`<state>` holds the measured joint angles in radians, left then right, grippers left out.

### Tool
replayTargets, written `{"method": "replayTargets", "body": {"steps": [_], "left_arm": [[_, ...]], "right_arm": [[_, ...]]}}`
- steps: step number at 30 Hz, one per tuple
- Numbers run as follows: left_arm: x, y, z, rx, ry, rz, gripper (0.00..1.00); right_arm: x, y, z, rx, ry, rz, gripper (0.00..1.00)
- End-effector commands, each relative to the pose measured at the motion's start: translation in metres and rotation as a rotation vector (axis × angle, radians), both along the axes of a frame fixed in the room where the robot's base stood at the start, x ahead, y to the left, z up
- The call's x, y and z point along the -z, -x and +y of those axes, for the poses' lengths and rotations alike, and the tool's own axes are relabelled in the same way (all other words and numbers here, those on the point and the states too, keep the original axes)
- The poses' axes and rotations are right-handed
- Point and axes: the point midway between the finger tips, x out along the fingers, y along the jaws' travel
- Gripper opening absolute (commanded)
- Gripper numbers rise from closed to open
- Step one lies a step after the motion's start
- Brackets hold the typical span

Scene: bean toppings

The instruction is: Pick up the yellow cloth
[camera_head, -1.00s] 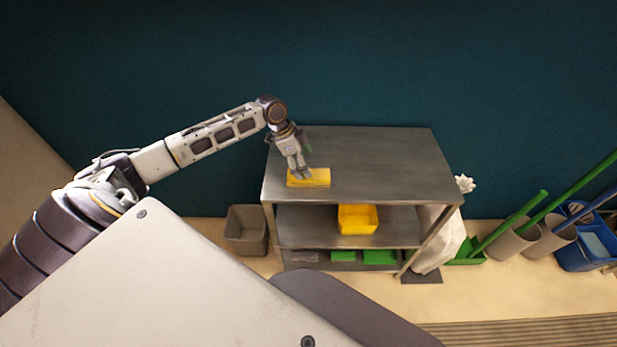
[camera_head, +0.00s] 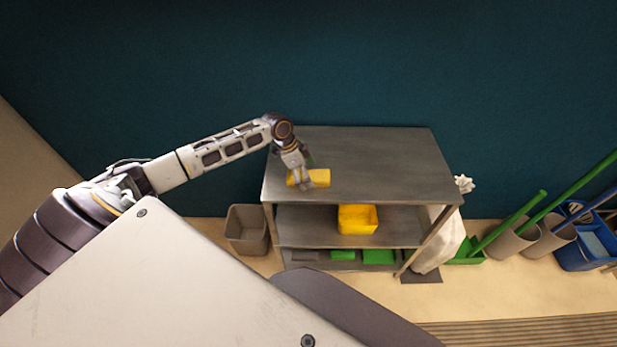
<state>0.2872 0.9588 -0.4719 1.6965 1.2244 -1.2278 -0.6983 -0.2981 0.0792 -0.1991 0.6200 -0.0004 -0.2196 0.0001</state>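The yellow cloth (camera_head: 321,177) lies flat on the left part of the grey table's top shelf (camera_head: 385,165), near its front edge. My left gripper (camera_head: 301,184) reaches down from above onto the cloth's left half and covers part of it. Its fingers are at the cloth's level. They are too small to tell whether they are open or shut on it. My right gripper is not in view.
A yellow bin (camera_head: 358,219) stands on the middle shelf, with green items (camera_head: 380,257) on the bottom shelf. A grey bin (camera_head: 246,230) stands left of the table. A white bag (camera_head: 440,245), green-handled tools and a blue bucket (camera_head: 585,245) are at right. The tabletop's right side is clear.

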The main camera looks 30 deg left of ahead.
Motion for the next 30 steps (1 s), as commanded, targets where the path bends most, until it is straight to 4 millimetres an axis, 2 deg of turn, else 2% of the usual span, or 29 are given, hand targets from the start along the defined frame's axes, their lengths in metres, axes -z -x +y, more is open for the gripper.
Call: {"method": "replayTargets", "body": {"steps": [13, 24, 30], "left_arm": [[0.0, 0.0, 0.0, 0.0, 0.0, 0.0, 0.88], [0.0, 0.0, 0.0, 0.0, 0.0, 0.0, 0.4], [0.0, 0.0, 0.0, 0.0, 0.0, 0.0, 0.38]], "right_arm": [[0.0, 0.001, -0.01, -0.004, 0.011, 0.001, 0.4], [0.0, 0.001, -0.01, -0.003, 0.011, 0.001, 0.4], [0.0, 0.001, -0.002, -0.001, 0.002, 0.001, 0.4]]}}
